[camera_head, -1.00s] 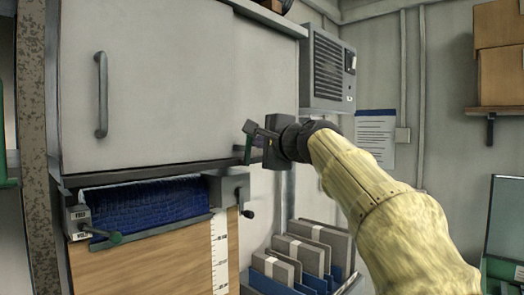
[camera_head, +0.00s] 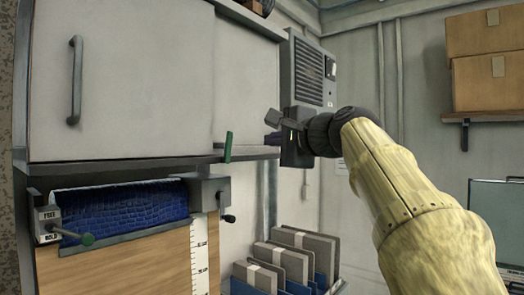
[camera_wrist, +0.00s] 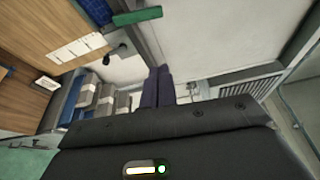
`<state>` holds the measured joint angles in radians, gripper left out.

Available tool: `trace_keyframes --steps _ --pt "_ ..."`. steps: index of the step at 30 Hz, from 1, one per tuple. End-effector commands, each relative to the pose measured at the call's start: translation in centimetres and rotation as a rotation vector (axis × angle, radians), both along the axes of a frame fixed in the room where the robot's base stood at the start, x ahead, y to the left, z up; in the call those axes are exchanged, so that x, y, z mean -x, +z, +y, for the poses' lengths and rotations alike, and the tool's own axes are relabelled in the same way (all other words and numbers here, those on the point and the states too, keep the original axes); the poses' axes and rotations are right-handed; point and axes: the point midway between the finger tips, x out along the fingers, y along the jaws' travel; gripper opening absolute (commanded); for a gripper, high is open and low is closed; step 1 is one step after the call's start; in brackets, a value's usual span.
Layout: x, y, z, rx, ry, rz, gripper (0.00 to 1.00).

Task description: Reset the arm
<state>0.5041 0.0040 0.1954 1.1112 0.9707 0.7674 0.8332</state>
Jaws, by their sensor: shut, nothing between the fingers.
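My gripper (camera_head: 277,128) is at the end of my cream-sleeved arm, in front of the cabinet's right edge and the grey vented box. In the wrist view its two dark fingers (camera_wrist: 158,86) lie side by side, shut and empty. A green handle (camera_head: 228,146) stands on the cabinet's lower edge, left of my gripper and apart from it. It also shows in the wrist view (camera_wrist: 137,16).
A grey cabinet (camera_head: 130,80) fills the left. Below it are a blue roll (camera_head: 120,212) with a lever and crank, and a wooden board (camera_head: 130,268) with a scale. Grey binders (camera_head: 290,255) stand below my gripper. Cardboard boxes (camera_head: 486,80) sit on a right shelf.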

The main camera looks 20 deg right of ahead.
Motion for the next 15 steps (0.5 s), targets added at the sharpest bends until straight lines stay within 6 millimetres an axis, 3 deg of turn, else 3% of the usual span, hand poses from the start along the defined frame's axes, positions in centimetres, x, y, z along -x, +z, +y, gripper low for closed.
trace_keyframes --steps 4,15 --pt "1.10 0.05 -0.28 0.000 0.001 -0.001 0.00" --pt "1.14 0.13 -0.29 0.000 0.001 0.000 0.00"
